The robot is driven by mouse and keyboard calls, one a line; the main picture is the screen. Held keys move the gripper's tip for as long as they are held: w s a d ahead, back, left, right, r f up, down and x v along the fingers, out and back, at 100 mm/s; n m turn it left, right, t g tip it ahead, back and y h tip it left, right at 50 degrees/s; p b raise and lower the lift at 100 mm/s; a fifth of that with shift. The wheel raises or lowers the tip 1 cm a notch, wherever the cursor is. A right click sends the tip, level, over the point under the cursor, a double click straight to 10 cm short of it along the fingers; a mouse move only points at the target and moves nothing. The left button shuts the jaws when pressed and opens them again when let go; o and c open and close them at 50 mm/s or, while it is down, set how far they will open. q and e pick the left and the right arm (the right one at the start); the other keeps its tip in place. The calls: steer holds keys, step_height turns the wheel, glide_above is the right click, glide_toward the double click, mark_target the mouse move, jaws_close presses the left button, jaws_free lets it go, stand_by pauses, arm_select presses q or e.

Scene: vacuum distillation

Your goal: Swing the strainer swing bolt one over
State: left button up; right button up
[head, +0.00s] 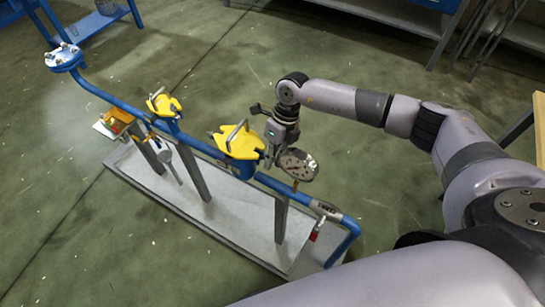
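The blue pipe run (105,97) carries two yellow-capped housings, and I cannot tell for certain which is the strainer. The larger yellow cap (226,147) has a grey metal bar or bolt (236,130) standing tilted over it. The smaller yellow cap (158,108) further left also has a grey metal piece on top. My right gripper (269,154) is just right of the larger cap, pointing down behind the round gauge (299,166). Its fingers are small and partly hidden, so their opening and any contact are unclear. My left gripper is not in view.
The pipe stands on posts over a grey base plate (245,222). A blue flange with bolts (63,56) is at the far left end, and an orange fitting (115,121) sits lower. A red-tagged valve (316,231) hangs at the near end. Open green floor surrounds the rig.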

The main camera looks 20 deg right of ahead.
jaws_close()
steer(key=shift+w+a+r+g+h+b, duration=0.2)
steer(key=shift+g+h+b, duration=0.15)
steer(key=shift+g, duration=0.1)
steer(key=shift+w+a+r+g+h+b, duration=0.15)
steer(key=shift+w+g+h+b, duration=0.05)
steer(key=shift+g+h, duration=0.2)
steer(key=shift+r+g, duration=0.2)
steer(key=shift+g, duration=0.05)
steer(key=shift+o, duration=2)
jaws_free()
